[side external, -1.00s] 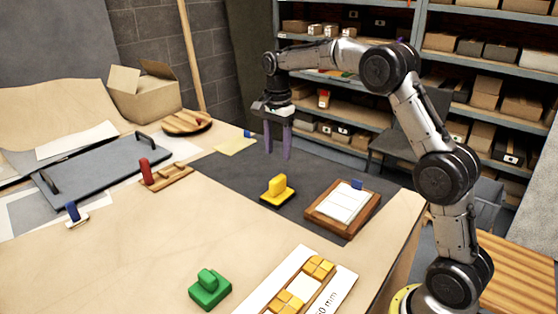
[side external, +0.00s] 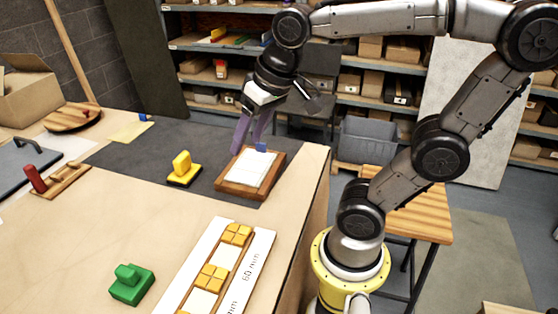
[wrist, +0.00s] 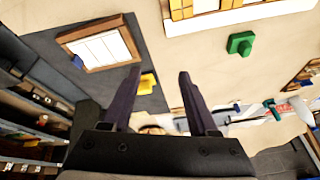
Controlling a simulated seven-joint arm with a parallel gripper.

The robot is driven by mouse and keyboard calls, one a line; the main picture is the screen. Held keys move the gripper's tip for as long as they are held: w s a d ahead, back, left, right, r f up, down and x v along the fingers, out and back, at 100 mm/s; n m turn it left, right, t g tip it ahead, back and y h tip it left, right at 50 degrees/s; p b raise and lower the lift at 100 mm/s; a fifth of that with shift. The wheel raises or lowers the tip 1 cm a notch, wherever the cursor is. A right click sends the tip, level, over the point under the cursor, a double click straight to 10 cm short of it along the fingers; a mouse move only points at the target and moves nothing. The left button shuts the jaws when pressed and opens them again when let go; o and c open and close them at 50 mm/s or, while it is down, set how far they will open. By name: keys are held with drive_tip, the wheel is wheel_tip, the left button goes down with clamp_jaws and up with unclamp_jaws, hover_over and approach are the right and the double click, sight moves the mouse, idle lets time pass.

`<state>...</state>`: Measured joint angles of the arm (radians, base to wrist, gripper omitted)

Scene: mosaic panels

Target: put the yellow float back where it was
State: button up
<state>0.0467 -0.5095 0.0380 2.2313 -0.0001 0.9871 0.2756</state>
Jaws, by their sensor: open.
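The yellow float (side external: 184,167), a block handle on a flat base, sits upright on the dark mat (side external: 150,165). It also shows in the wrist view (wrist: 148,83), beside the left finger and partly hidden by it. My gripper (side external: 247,150) is open and empty, pointing down above the mat. In the side view it appears right of the float, over the back left of a wooden-framed white tile panel (side external: 232,188). In the wrist view my gripper (wrist: 160,73) has its fingers apart, with nothing between them.
A blue block (side external: 261,148) stands at the panel's back edge. A green float (side external: 131,284) sits on bare wood in front, beside a strip with yellow tiles (side external: 215,279). A red-handled piece (side external: 36,178) is at left. Bare table lies between the yellow and green floats.

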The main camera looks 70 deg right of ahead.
drive_tip(key=s+a+f+n+t, duration=0.1)
drive_tip(key=s+f+n, duration=0.2)
drive_tip(key=s, duration=0.3)
drive_tip(key=shift+s+f+n, duration=0.15)
drive_tip(key=shift+f+n, duration=0.15)
drive_tip(key=shift+f, duration=0.1)
